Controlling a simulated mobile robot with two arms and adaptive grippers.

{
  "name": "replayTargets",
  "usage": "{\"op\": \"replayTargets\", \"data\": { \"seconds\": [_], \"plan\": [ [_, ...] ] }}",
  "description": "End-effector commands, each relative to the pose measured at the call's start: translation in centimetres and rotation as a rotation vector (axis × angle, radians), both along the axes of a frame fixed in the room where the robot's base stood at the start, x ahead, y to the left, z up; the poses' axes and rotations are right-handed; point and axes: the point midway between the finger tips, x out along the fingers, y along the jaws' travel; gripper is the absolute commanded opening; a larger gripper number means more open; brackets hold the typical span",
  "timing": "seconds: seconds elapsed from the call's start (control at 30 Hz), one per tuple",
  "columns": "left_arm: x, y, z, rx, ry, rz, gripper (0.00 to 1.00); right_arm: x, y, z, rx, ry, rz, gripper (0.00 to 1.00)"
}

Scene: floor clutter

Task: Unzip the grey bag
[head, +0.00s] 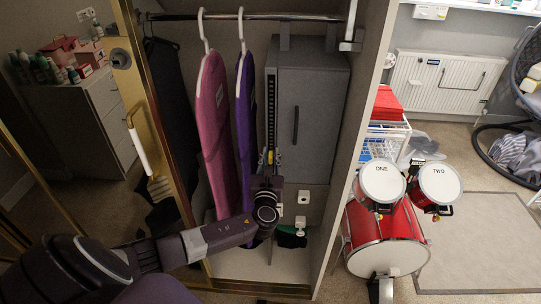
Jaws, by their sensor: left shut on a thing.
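The grey bag (323,125) is a tall, box-like bag in the open wardrobe, right of the hanging covers. A dark zip (271,105) runs upright along its left side. Small yellow marks show low on that zip. My left arm reaches in from the left, and my left gripper (268,166) is at the lower part of the zip, pointing up. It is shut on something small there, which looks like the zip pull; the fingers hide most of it. My right gripper is out of view.
A pink cover (212,120) and a purple one (245,125) hang from the rail (265,16) just left of the bag. The wardrobe's side panel (352,150) stands to the right. A red drum set (385,240) stands on the floor outside.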

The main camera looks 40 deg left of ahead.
Motion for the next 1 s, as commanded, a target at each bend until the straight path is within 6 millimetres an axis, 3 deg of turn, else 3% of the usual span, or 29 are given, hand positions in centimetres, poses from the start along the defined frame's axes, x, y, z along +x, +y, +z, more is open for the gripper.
{"op": "replayTargets", "data": {
  "seconds": [0.03,0.2,0.57,0.6,0.67,1.0],
  "plan": [
    [0.0,0.0,-1.3,0.0,0.002,0.001,0.0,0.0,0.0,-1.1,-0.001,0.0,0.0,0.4],
    [0.0,0.0,-3.6,-0.001,0.001,0.0,0.0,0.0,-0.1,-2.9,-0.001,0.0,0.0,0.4],
    [0.0,0.0,-3.8,-0.001,0.0,-0.001,0.0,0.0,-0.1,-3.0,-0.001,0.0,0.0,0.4],
    [0.0,0.0,-3.8,-0.001,0.0,-0.001,0.21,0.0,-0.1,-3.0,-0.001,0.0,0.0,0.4],
    [0.0,0.0,-3.8,-0.001,0.001,-0.001,0.28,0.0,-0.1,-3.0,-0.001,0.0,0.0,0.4],
    [-0.3,-0.2,-3.8,0.0,0.0,-0.001,0.28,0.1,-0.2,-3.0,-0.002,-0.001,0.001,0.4]
  ]
}}
